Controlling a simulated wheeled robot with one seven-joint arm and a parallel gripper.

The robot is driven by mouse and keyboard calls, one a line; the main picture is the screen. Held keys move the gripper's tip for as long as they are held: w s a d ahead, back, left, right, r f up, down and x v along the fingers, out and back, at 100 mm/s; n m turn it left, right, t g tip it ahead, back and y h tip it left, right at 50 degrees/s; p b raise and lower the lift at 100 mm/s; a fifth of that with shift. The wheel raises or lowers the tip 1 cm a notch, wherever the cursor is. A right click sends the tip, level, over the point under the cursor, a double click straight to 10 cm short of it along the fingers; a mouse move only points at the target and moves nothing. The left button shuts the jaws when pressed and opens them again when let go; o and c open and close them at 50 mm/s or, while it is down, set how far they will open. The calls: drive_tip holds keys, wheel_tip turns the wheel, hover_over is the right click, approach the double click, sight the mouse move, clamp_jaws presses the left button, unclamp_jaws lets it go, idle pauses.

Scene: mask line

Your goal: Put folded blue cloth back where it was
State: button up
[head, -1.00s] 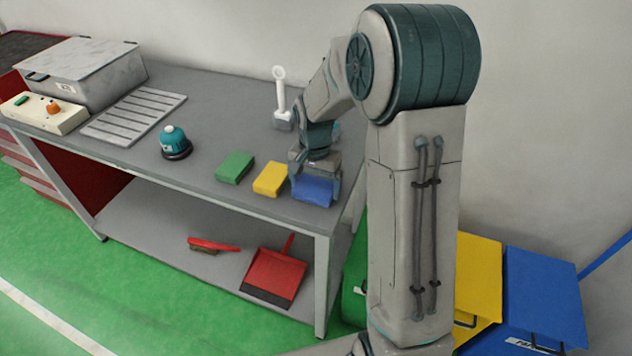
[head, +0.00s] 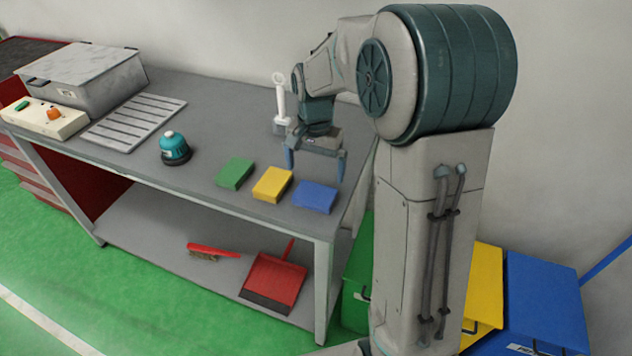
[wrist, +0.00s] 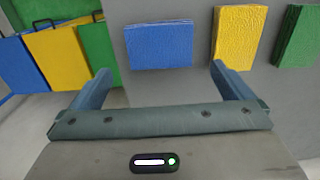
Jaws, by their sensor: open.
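The folded blue cloth (head: 314,197) lies flat on the bench top near its right front corner, at the right end of a row with a yellow cloth (head: 272,184) and a green cloth (head: 235,173). My gripper (head: 314,174) is open and empty, raised above and behind the blue cloth and apart from it. In the wrist view the blue cloth (wrist: 158,46) lies ahead of the open fingers, between them in the picture, with nothing held. The yellow cloth (wrist: 238,36) and green cloth (wrist: 298,34) show to its right there.
The grey bench (head: 221,100) also carries a teal dome-topped device (head: 174,146), a slatted plate (head: 134,120) and a white upright-handled tool (head: 280,100) close behind my gripper. Green, yellow and blue bins (head: 535,290) stand on the floor at right.

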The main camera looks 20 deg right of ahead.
drive_tip(key=s+r+n+t, duration=0.1)
drive_tip(key=s+r+n, duration=0.1)
drive_tip(key=s+r, duration=0.3)
drive_tip(key=s+r+n+t, duration=0.1)
drive_tip(key=s+r+n, duration=0.1)
drive_tip(key=s, duration=0.5)
drive_tip(key=s+f+n+t, duration=0.1)
drive_tip(key=s+f+n, duration=0.1)
drive_tip(key=s, duration=0.7)
drive_tip(key=shift+n, duration=0.6)
drive_tip(key=shift+s, duration=0.1)
